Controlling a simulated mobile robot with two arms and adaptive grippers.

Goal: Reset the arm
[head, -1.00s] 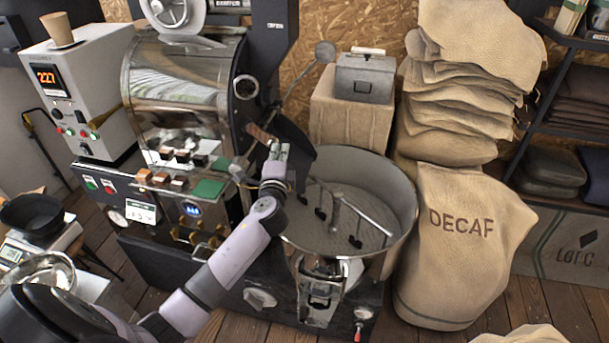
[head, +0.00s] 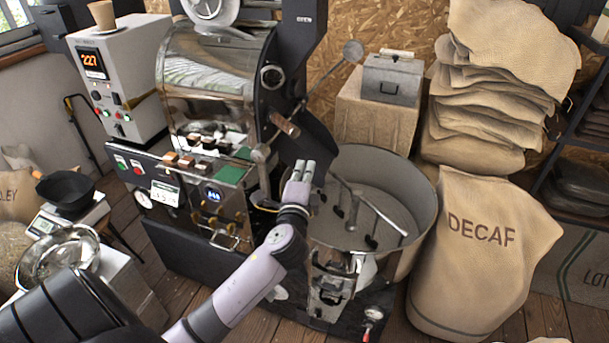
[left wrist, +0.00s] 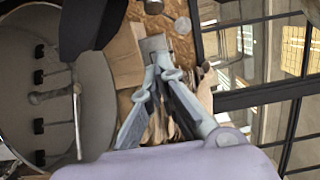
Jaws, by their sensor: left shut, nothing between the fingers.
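My left arm comes in from the bottom of the head view. Its gripper (head: 300,172) is shut and empty, in front of the roaster's dark chute and near the left rim of the round cooling tray (head: 425,212). In the left wrist view the fingers (left wrist: 157,62) meet at their tips with nothing between them. The cooling tray (left wrist: 15,70) shows at the left of that view. My right gripper is not in view.
The coffee roaster (head: 205,75), with a wooden-handled lever (head: 285,124), stands just behind my gripper. A DECAF sack (head: 480,250) stands to the right. A metal bowl (head: 50,262) and a black pan on a scale (head: 66,192) are at the left.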

